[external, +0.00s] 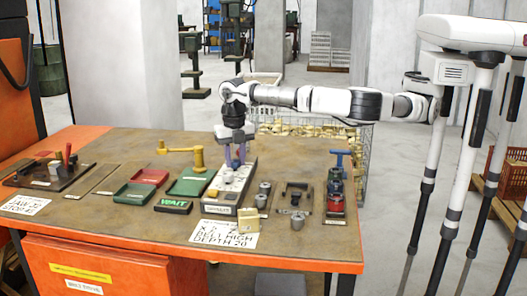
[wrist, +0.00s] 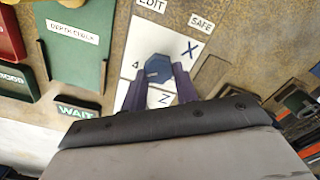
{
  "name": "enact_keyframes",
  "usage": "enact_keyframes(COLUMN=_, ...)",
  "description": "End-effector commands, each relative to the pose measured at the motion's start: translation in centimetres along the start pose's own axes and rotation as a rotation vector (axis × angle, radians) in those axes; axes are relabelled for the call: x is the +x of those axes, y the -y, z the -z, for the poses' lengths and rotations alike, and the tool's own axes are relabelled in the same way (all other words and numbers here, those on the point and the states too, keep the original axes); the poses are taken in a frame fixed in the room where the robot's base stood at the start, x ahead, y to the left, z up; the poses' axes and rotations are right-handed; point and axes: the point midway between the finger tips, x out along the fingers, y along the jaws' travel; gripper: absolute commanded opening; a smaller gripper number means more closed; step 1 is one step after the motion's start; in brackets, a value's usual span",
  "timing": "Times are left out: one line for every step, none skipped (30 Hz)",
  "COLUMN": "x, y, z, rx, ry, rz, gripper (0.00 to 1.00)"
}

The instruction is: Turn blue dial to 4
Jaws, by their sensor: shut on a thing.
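The blue dial (wrist: 157,70) sits on a panel with white label plates. In the wrist view a "4" shows just left of it, "X" to its upper right and "Z" below it. My gripper (wrist: 158,85) has its two purple fingers on either side of the dial and is shut on it. In the external view my gripper (external: 236,160) points straight down onto the far part of the grey control box (external: 225,192); the fingers and arm hide the dial there. Which mark the dial points to cannot be told.
A green tray (external: 193,182), a red tray (external: 151,177) and a "WAIT" sign (external: 173,206) lie left of the control box. A yellow crank (external: 198,158) stands behind the green tray. A blue-handled red vise (external: 338,185) stands to the right. A printed card (external: 224,234) lies in front.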

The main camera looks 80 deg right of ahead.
Motion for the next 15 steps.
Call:
enact_keyframes(x=-0.30, y=-0.16, z=-0.15, rx=0.011, ry=0.006, rz=-0.007, gripper=0.06)
enact_keyframes(x=-0.30, y=-0.16, z=-0.15, rx=0.016, ry=0.006, rz=-0.007, gripper=0.06)
enact_keyframes(x=-0.30, y=-0.16, z=-0.15, rx=0.022, ry=0.006, rz=-0.007, gripper=0.06)
enact_keyframes(x=-0.30, y=-0.16, z=-0.16, rx=0.026, ry=0.006, rz=-0.007, gripper=0.06)
enact_keyframes(x=-0.30, y=-0.16, z=-0.16, rx=0.029, ry=0.006, rz=-0.007, gripper=0.06)
enact_keyframes(x=-0.30, y=-0.16, z=-0.16, rx=0.032, ry=0.006, rz=-0.007, gripper=0.06)
enact_keyframes(x=-0.30, y=-0.16, z=-0.17, rx=0.033, ry=0.006, rz=-0.007, gripper=0.06)
enact_keyframes(x=-0.30, y=-0.16, z=-0.17, rx=0.035, ry=0.006, rz=-0.007, gripper=0.06)
enact_keyframes(x=-0.30, y=-0.16, z=-0.17, rx=0.036, ry=0.006, rz=-0.007, gripper=0.06)
enact_keyframes(x=-0.30, y=-0.16, z=-0.17, rx=0.036, ry=0.006, rz=-0.007, gripper=0.06)
enact_keyframes(x=-0.30, y=-0.16, z=-0.17, rx=0.036, ry=0.006, rz=-0.007, gripper=0.06)
enact_keyframes(x=-0.30, y=-0.16, z=-0.18, rx=0.036, ry=0.006, rz=-0.007, gripper=0.06)
enact_keyframes(x=-0.30, y=-0.16, z=-0.18, rx=0.036, ry=0.006, rz=-0.007, gripper=0.06)
enact_keyframes(x=-0.30, y=-0.16, z=-0.18, rx=0.036, ry=0.006, rz=-0.007, gripper=0.06)
enact_keyframes(x=-0.30, y=-0.16, z=-0.18, rx=0.035, ry=0.006, rz=-0.007, gripper=0.06)
